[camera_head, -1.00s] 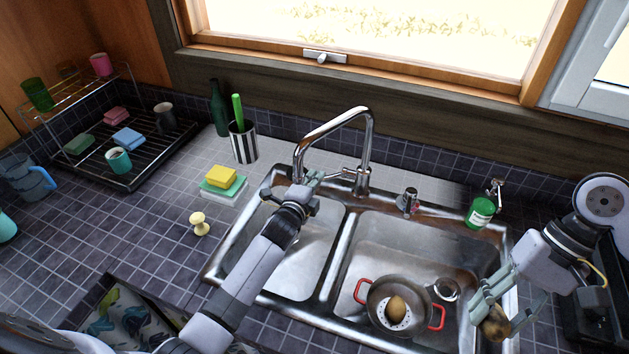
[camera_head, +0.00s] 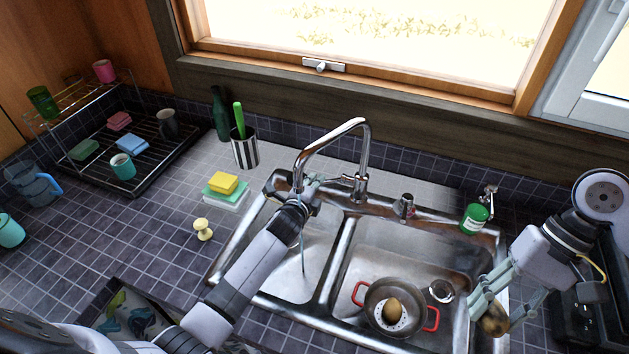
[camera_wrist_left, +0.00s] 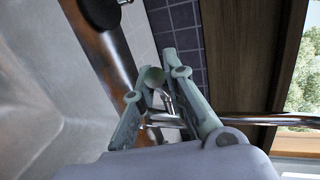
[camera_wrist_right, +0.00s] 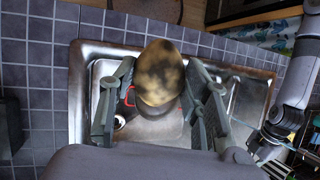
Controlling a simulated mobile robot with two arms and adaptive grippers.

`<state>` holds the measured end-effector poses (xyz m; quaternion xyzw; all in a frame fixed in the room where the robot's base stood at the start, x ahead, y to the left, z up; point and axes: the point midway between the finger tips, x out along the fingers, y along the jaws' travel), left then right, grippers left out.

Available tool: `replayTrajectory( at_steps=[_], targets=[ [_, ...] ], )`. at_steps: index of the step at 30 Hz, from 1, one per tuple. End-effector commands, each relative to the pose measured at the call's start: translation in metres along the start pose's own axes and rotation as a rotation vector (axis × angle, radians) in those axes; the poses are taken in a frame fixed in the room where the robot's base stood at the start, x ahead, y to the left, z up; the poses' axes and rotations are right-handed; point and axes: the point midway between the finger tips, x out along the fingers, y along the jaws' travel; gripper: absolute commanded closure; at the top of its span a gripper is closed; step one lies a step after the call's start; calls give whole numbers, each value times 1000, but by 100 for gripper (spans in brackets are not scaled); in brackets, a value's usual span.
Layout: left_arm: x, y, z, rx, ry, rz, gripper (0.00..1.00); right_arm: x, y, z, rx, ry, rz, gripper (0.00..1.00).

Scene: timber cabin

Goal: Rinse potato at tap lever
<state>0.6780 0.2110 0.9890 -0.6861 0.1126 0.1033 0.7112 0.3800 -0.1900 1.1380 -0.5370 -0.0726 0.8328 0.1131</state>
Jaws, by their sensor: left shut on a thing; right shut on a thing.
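The chrome tap (camera_head: 362,160) arches over the double sink, its spout above the left basin. My left gripper (camera_head: 312,186) is shut on the tap lever (camera_head: 338,181) beside the tap's base; the left wrist view also shows the lever (camera_wrist_left: 168,104) between the fingers. A thin stream of water (camera_head: 303,250) falls into the left basin. My right gripper (camera_head: 490,298) is shut on a brown, mottled potato (camera_head: 494,318) over the right edge of the sink. The potato (camera_wrist_right: 160,75) fills the gap between the fingers in the right wrist view.
A colander with red handles (camera_head: 394,308) holding another potato (camera_head: 392,309) sits in the right basin (camera_head: 400,252), next to a drain (camera_head: 440,291). A green soap bottle (camera_head: 475,218) stands behind. Sponges (camera_head: 223,185) lie left of the left basin (camera_head: 284,270).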

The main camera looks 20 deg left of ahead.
Motion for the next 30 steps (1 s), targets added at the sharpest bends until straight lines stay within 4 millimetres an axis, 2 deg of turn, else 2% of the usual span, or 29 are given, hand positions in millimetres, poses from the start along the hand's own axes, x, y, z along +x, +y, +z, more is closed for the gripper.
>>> replayTrajectory(
  at_steps=[3,4,13,23,26,30],
  targets=[
    [0,3,0,2,-1,4,100,1,0,0,0,0,0,87],
    [0,3,0,2,-1,4,88,1,0,0,0,0,0,87],
    [0,2,0,1,0,2,68,1,0,0,0,0,0,87],
    [-1,1,0,0,0,0,68,1,0,0,0,0,0,87],
    [-8,2,1,1,-1,1,68,1,0,0,0,0,0,87],
    [-29,2,0,2,1,1,68,1,0,0,0,0,0,87]
  ],
)
